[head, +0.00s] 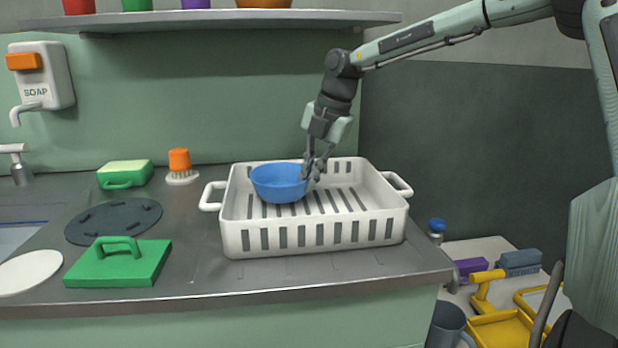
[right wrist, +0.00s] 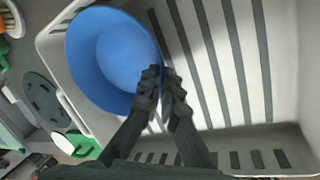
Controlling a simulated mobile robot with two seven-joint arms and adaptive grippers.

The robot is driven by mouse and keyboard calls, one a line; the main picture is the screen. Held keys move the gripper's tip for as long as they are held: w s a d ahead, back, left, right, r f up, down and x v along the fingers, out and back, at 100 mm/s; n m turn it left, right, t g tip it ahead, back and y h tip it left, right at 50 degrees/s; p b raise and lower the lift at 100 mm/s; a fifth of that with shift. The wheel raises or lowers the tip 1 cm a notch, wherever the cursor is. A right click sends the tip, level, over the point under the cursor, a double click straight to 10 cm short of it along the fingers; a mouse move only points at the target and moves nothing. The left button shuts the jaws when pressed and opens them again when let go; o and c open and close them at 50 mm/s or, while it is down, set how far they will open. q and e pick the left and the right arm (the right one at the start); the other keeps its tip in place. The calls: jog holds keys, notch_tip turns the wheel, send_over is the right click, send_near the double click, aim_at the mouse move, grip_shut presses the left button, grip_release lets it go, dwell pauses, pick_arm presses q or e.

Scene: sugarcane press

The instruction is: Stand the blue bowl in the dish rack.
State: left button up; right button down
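The blue bowl (head: 277,184) is inside the white dish rack (head: 312,240), at its back left, with its opening facing up. I cannot tell whether its base touches the slatted floor. My right gripper (head: 312,172) reaches down at the bowl's right edge. In the right wrist view its fingers (right wrist: 163,86) are close together on the rim of the bowl (right wrist: 108,58), one on each side. The rim between the fingertips is mostly hidden. My left gripper is in neither view.
The rack's right half is empty. A shelf (head: 210,20) overhangs the back.

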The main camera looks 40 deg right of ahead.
jog(key=shift+f, duration=0.1)
jog(key=c, duration=1.7)
grip_release()
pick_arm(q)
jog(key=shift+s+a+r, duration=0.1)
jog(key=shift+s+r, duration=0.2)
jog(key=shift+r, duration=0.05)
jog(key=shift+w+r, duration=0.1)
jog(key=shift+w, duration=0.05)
pick_arm(e)
jog(key=shift+r+p, duration=0.7)
jog(key=shift+r, duration=0.25)
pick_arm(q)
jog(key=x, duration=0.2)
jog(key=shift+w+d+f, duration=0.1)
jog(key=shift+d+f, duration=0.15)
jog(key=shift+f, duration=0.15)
pick_arm(e)
jog(key=v, duration=1.1)
jog(key=shift+s+r, duration=0.1)
jog(key=shift+r, duration=0.05)
